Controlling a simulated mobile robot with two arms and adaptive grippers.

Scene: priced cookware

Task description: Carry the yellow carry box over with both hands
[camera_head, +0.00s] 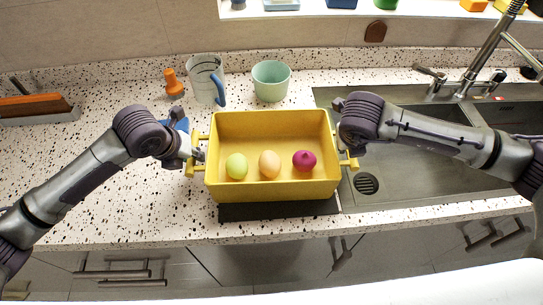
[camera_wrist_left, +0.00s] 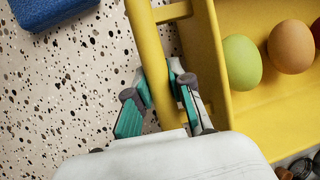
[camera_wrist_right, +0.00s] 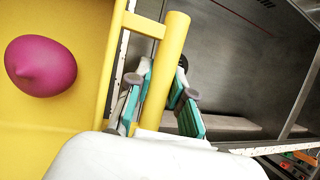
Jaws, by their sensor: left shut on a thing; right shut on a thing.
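The yellow carry box (camera_head: 272,192) is in the middle of the head view, at the counter's front, overlapping the sink's left edge. It holds a green egg (camera_head: 236,166), an orange egg (camera_head: 269,164) and a magenta onion-shaped thing (camera_head: 304,161) in a row. My left gripper (camera_head: 195,157) is shut on the box's left handle; the left wrist view shows its teal fingers (camera_wrist_left: 160,95) around the yellow bar (camera_wrist_left: 150,60). My right gripper is shut on the right handle (camera_head: 350,162); the right wrist view shows its fingers (camera_wrist_right: 160,95) on either side of the bar (camera_wrist_right: 168,60). Whether the box touches the counter is unclear.
A sink (camera_head: 400,180) with a faucet (camera_head: 490,45) lies to the right. Behind the box stand a measuring jug (camera_head: 206,78), a mint bowl (camera_head: 271,80) and an orange thing (camera_head: 172,82). A blue thing (camera_wrist_left: 52,12) lies left of the box. The front-left counter (camera_head: 130,215) is clear.

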